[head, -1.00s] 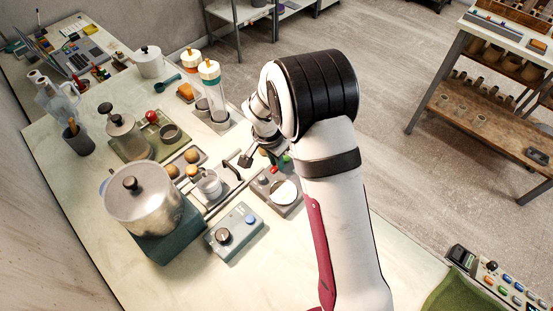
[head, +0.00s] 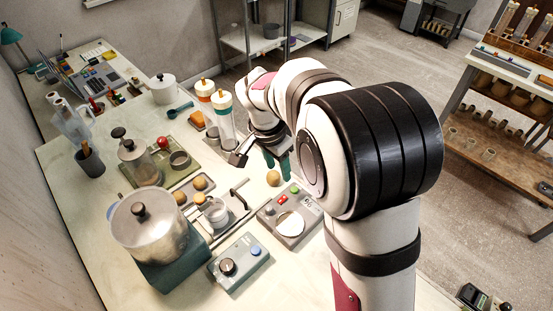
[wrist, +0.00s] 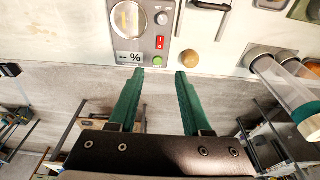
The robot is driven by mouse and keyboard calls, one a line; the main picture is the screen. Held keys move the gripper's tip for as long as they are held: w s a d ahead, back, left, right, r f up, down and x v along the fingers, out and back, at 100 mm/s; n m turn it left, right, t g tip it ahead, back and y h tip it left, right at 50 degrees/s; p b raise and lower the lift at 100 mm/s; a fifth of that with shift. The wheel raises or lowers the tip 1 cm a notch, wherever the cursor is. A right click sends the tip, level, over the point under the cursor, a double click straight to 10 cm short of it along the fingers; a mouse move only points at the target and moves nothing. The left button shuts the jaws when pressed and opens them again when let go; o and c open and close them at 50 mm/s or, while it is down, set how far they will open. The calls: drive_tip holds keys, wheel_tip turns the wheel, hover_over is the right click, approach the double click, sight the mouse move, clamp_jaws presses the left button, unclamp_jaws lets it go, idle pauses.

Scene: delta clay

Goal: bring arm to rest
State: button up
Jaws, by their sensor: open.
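My gripper (head: 276,163) is at the far right edge of the worktable in the head view, partly hidden by my own arm. In the wrist view its two green fingers (wrist: 158,76) are spread apart with nothing between them.
A large metal pot (head: 150,228) stands on a dark base, with a control box (head: 239,261) beside it. Clear tubes with coloured caps (head: 223,118) stand near my gripper. A tray with a canister (head: 134,160) is behind. Open floor lies right of the table.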

drive_tip(key=r, duration=0.3)
drive_tip(key=shift+s+a, duration=0.2)
drive_tip(key=s+d+r+n+g+y, duration=0.1)
drive_tip(key=s+d+r, duration=0.15)
drive_tip(key=s, duration=0.55)
drive_tip(key=s+d+r+n+y, duration=0.1)
drive_tip(key=s+d+r, duration=0.1)
drive_tip(key=s+d, duration=0.35)
drive_tip(key=s+a+f+n+y, duration=0.1)
drive_tip(key=s+f, duration=0.1)
drive_tip(key=s, duration=1.2)
drive_tip(key=shift+s+f+g, duration=0.25)
drive_tip(key=shift+g, duration=0.15)
